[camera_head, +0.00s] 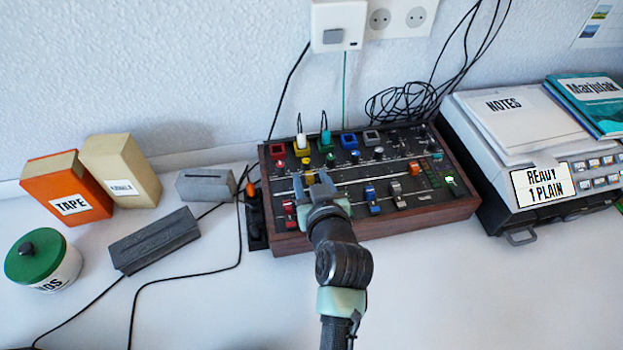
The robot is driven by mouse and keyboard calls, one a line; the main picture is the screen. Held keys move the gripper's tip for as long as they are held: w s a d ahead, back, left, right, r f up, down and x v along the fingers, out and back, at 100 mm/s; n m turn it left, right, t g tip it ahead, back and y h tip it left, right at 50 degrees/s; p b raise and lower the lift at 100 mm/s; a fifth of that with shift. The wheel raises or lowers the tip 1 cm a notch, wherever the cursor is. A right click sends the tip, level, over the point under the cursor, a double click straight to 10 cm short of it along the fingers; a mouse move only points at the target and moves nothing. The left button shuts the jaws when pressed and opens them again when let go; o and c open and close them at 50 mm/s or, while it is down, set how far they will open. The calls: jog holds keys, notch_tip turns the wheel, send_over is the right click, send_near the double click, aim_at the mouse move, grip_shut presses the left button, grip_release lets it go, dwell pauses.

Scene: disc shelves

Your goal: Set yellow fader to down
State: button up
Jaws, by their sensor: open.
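The mixer (440,212) is a dark panel in a wooden case on the table, below the wall sockets. My gripper (313,184) is over the left middle of its front half, open, with its fingers pointing away from me over the panel. A small yellow piece, which looks like the yellow fader (310,178), shows at the fingertips; its slot and lower travel are hidden by my gripper. I cannot tell whether the fingers touch it. The red fader (289,213) is low on the left. The blue fader (372,199) and the grey fader (398,195) are to the right.
Coloured knobs and plugged cables fill the mixer's back half. A printer (520,150) stands at right. A power strip (256,218) is along the mixer's left side. Orange tape box (65,188), cream box (120,170) and green-lidded jar (42,262) are left. The front table is clear.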

grip_shut()
dwell(1.3)
